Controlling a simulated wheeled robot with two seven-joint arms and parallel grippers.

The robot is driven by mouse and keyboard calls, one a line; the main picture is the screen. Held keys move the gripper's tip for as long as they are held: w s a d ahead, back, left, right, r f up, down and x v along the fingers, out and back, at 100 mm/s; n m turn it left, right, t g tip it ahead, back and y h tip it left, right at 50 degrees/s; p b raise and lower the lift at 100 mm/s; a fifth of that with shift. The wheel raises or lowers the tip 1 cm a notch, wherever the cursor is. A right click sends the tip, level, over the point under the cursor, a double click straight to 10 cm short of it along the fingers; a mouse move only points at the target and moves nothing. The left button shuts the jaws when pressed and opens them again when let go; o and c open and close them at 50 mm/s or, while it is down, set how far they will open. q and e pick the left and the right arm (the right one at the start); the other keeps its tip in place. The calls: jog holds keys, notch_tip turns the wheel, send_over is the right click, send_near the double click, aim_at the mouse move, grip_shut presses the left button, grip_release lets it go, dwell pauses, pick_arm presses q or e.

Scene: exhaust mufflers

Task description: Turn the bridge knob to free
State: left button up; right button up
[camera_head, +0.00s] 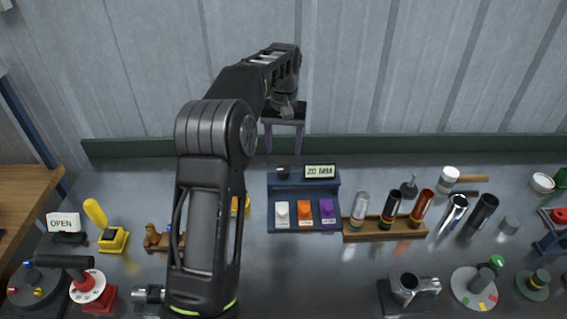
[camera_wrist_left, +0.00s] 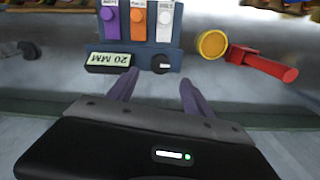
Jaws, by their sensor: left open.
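A blue stand (camera_head: 331,185) at the middle of the bench carries a 20 MM display (camera_head: 319,171) and a small black knob (camera_head: 282,173) at its back. In the left wrist view the stand (camera_wrist_left: 176,27) appears upside down, with the black knob (camera_wrist_left: 161,64) between and just beyond the fingertips. I cannot tell for sure whether this is the bridge knob, and no free mark is readable. My left gripper (camera_head: 284,142) is open and empty, above and behind the stand, apart from it; it also shows in the left wrist view (camera_wrist_left: 158,82). My right gripper is out of view.
A wooden rack (camera_head: 383,229) with coloured tubes stands to the right. A red-handled yellow piece (camera_wrist_left: 212,44) lies beside the stand. A green rail (camera_head: 400,149) and metal wall close the back.

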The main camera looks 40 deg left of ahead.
aim_at(284, 169)
pick_arm(q)
jog(key=shift+f, duration=0.6)
notch_tip(284, 169, down, 6)
jog(key=shift+r+b, duration=0.2)
jog(key=shift+b, duration=0.65)
jog(key=shift+f+b, duration=0.45)
jog(key=shift+f, duration=0.15)
jog(key=shift+c, duration=0.2)
grip_shut()
